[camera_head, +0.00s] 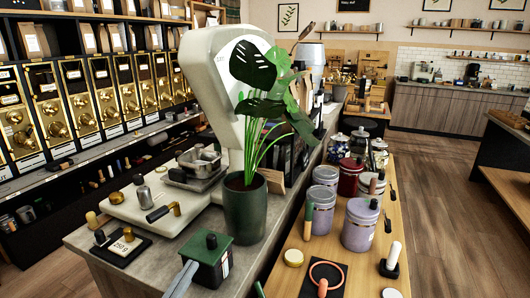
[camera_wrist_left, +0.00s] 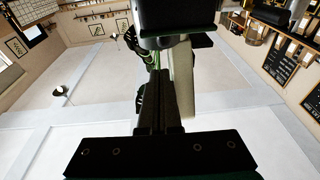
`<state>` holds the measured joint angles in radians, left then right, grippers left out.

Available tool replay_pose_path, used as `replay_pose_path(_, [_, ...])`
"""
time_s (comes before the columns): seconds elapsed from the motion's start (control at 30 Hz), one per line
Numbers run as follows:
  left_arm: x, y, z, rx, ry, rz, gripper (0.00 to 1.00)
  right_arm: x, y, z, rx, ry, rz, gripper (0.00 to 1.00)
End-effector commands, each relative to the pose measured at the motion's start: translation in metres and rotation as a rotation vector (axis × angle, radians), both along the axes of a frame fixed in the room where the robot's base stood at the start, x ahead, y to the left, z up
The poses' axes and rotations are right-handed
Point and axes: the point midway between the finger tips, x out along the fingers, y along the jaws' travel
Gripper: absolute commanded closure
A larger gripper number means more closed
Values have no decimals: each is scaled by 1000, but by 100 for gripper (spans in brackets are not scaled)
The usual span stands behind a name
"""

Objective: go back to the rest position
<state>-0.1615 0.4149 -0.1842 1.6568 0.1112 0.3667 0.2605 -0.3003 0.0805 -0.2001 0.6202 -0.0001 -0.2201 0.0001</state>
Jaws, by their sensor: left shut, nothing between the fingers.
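My left gripper (camera_wrist_left: 162,78) shows in the left wrist view as dark fingers rising from a black mount. The fingers are together, with nothing held between them. In the wrist view it points up past walls and ceiling, with some green leaves close behind it. My right gripper is not in view.
A potted plant (camera_head: 245,205) stands on the grey counter beside a cream scale (camera_head: 203,85). Several lidded canisters, among them a lilac one (camera_head: 360,230), crowd the wooden counter at right. A black tray (camera_head: 118,250) lies at the left. Wooden floor (camera_head: 450,210) is clear at right.

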Motion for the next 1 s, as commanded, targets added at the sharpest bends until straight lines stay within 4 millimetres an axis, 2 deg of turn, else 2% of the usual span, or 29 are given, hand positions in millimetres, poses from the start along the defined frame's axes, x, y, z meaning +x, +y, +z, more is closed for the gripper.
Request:
replay_pose_path(0.17, [-12, -17, -32, 52, 223, 49, 100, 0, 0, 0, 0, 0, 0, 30])
replay_pose_path(0.37, [-40, -27, -65, 125, 485, 96, 100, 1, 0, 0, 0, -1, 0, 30])
replay_pose_path(0.57, [-85, -32, -91, 198, 750, 126, 100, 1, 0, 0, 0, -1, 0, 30])
replay_pose_path(0.7, [-125, -32, -103, 249, 937, 140, 100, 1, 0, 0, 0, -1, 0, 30])
replay_pose_path(1.0, [-202, -29, -109, 324, 1244, 145, 100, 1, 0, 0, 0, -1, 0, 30])
